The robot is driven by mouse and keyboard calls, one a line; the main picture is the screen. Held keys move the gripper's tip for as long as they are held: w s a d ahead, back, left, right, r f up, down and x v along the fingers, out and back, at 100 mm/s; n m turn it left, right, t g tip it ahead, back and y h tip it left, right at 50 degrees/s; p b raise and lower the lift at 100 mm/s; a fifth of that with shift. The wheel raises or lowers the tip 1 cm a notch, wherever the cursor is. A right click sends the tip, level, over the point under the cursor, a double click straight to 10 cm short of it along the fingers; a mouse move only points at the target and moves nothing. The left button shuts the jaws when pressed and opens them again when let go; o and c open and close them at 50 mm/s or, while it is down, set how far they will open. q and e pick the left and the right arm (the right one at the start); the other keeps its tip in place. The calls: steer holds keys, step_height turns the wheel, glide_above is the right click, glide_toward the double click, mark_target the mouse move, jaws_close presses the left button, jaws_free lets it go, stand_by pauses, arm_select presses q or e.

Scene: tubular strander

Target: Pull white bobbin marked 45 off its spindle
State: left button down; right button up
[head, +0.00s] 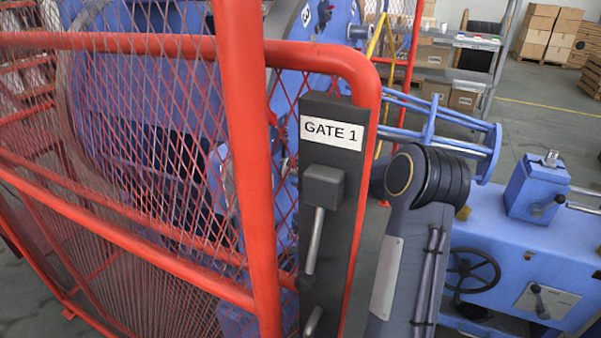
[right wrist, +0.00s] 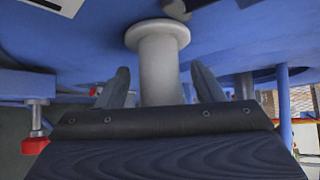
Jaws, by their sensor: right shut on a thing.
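A white bobbin (right wrist: 158,65) stands in the middle of the right wrist view, with a round flange at its upper end against a blue machine surface. No number shows on it, and its lower end is hidden behind my gripper body. My right gripper (right wrist: 161,88) has one dark finger on each side of the bobbin's barrel and is shut on it. In the head view my right arm reaches behind the gate post, and the gripper itself is hidden there. The spindle cannot be made out. My left gripper is in neither view.
A red mesh guard with a dark GATE 1 post (head: 333,133) and handle stands close in front. A blue machine with a handwheel (head: 472,270) is at the right. In the right wrist view a red-ended fitting (right wrist: 35,144) is at left and a blue post (right wrist: 284,105) at right.

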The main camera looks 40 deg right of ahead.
steer(key=shift+s, duration=0.1)
steer(key=s+d, duration=0.4)
steer(key=s, duration=0.3)
steer(key=s+d+b, duration=0.1)
steer(key=s+d, duration=0.3)
steer(key=s, duration=0.4)
stand_by(2.1)
steer(key=shift+s, duration=0.1)
steer(key=shift+s+d+b, duration=0.15)
steer(key=shift+s+d, duration=0.25)
steer(key=shift+s, duration=0.35)
steer(key=shift+s+d+b, duration=0.2)
steer(key=shift+s+d, duration=0.15)
steer(key=shift+s, duration=0.4)
steer(key=shift+s+d+b, duration=0.15)
steer(key=shift+s+d, duration=0.25)
steer(key=shift+s, duration=0.35)
